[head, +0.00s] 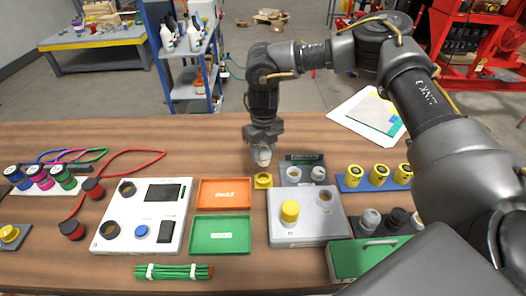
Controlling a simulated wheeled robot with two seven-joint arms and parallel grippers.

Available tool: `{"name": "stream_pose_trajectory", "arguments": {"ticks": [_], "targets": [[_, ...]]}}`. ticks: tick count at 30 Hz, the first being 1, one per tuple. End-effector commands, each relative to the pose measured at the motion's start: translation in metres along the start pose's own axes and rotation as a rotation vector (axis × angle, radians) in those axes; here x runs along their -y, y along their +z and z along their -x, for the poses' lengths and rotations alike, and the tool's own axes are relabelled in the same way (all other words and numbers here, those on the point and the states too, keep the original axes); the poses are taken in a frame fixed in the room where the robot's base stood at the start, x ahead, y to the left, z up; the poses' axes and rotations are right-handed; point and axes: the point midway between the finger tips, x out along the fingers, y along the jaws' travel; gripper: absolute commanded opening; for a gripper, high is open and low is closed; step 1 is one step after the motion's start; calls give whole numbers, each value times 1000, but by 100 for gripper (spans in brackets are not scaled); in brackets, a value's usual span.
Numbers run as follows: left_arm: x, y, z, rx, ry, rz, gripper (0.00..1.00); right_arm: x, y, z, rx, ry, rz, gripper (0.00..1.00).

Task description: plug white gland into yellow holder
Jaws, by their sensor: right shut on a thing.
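My right gripper (262,142) comes down over the middle of the table and is shut on the white gland (263,157). The gland hangs between the fingers, just above and behind the yellow holder (263,181). The holder is a small yellow square piece with a dark opening, on the wood next to the grey plate. In this view the gland's lower end appears apart from the holder, but the exact gap is hard to tell. My left gripper is not in view.
An orange tray (224,181) and a green tray (206,234) lie to the left of the holder. A grey box with a yellow knob (290,211) stands just in front. Yellow-topped parts on a blue strip (353,185) stand to the right. Bare wood lies behind the orange tray.

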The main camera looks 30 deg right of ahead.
Motion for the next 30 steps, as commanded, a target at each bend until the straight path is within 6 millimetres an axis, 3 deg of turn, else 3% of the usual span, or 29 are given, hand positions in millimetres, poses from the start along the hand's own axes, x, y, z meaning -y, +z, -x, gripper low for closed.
{"name": "stream_pose_trajectory", "arguments": {"ticks": [11, 24, 30], "targets": [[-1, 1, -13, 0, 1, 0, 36, -1, 0, -16, 0, 1, -1, 15], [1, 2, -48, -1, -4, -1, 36, 0, 0, -59, 0, 0, -2, 15], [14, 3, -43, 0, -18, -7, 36, 0, 0, -54, 0, 0, -3, 15]]}}
